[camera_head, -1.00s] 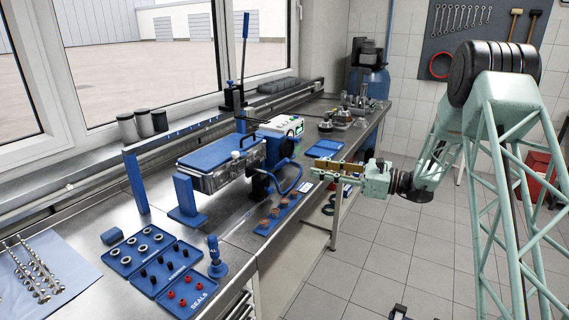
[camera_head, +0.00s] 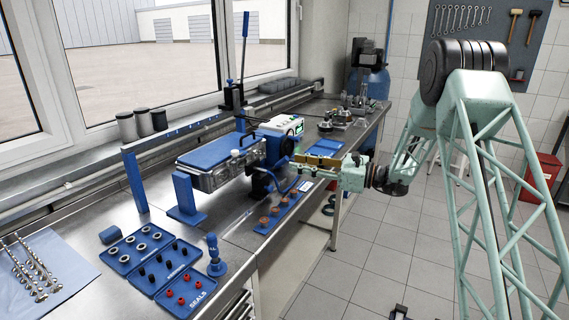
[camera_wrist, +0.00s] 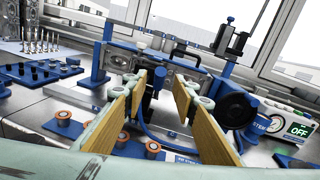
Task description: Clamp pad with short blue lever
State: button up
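My gripper (camera_head: 305,164) is open, its tan-padded fingers spread, at the front right of the fixture in the head view. In the wrist view my gripper (camera_wrist: 161,88) faces the fixture with nothing held between its fingers. The fixture holds a grey metal block (camera_head: 209,176) under a flat blue plate (camera_head: 205,151), which may be the pad. A white knob (camera_head: 235,154) stands at the plate's front; it also shows in the wrist view (camera_wrist: 141,42). A tall blue lever (camera_head: 245,32) stands behind. I cannot pick out the short blue lever for certain; my fingers hide part of the fixture's front.
A round black part (camera_wrist: 237,108) and a gauge box (camera_wrist: 280,125) reading OFF stand right of my fingers. A blue hose (camera_head: 287,188) loops at the bench edge. A blue strip with copper-coloured rings (camera_head: 276,211) lies in front. Seal trays (camera_head: 186,292) are at front left.

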aim_at(285, 160)
jog(key=shift+b+x, duration=0.45)
jog(key=shift+x, duration=2.55)
jog(key=shift+c, duration=0.9)
grip_shut()
